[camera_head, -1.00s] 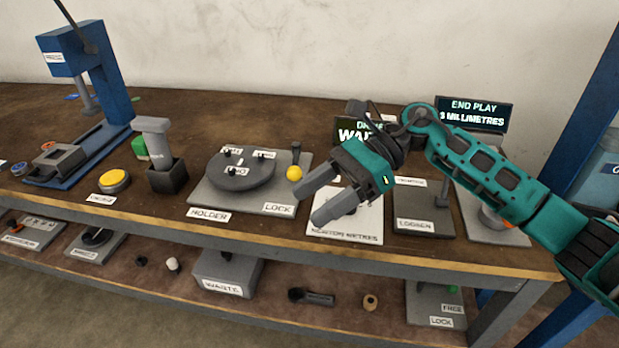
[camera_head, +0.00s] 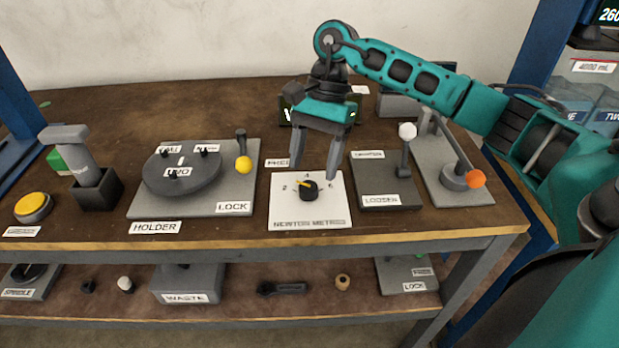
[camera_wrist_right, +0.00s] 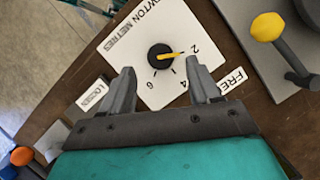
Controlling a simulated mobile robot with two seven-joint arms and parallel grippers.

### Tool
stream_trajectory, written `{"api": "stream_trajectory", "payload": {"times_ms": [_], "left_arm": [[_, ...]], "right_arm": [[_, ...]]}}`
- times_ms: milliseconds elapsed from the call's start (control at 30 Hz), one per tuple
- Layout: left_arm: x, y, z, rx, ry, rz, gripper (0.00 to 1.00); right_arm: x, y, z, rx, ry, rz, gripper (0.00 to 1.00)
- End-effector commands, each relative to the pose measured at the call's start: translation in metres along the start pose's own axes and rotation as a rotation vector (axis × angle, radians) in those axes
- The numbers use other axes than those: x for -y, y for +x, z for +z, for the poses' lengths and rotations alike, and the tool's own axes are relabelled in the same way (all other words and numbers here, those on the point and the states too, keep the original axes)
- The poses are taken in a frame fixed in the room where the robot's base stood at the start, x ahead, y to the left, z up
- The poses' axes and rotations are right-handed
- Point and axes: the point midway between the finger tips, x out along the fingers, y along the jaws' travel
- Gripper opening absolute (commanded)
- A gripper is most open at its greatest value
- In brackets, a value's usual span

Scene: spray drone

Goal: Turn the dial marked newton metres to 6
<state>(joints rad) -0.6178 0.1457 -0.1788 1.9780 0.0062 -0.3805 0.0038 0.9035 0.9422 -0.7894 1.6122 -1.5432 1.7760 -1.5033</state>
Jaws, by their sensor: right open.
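The dial (camera_head: 308,191) is a black round knob with a yellow pointer on a white plate (camera_head: 282,213) lettered newton metres. Figures 2, 4 and 6 stand around its far side. In the right wrist view the dial (camera_wrist_right: 160,57) has its pointer at about the 2. My right gripper (camera_head: 314,171) is open and empty, pointing down, with its fingers above and just behind the knob and apart from it. In the wrist view the right gripper (camera_wrist_right: 162,82) has its fingertips on either side of the knob's near side. My left gripper is not in view.
Left of the dial is the holder plate (camera_head: 142,209) with a yellow-knobbed lever (camera_head: 243,165). Right of it are the loosen block (camera_head: 372,187) with a white-knobbed lever (camera_head: 407,131) and an orange-tipped arm (camera_head: 476,179). A dark display behind is partly hidden by my gripper.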

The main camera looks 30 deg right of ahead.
Motion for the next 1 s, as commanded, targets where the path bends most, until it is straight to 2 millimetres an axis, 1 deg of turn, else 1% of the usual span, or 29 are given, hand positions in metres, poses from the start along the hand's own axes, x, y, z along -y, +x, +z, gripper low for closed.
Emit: {"api": "stream_trajectory", "payload": {"times_ms": [33,100,233,400,633,1000], "left_arm": [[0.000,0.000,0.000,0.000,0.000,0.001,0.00],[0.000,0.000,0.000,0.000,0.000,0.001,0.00],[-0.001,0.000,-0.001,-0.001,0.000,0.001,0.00],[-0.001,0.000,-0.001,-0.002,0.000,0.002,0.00],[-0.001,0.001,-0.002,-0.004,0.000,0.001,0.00],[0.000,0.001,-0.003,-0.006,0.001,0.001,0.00]], "right_arm": [[-0.001,0.010,0.001,0.003,-0.001,0.004,0.62],[-0.001,0.021,0.001,0.003,-0.001,0.003,0.62],[0.000,0.035,0.001,0.002,-0.001,0.002,0.62],[0.000,0.041,0.001,0.002,-0.001,0.000,0.62],[0.000,0.041,0.001,0.002,-0.001,-0.001,0.62],[0.000,0.041,0.001,0.002,-0.001,0.000,0.27]]}}
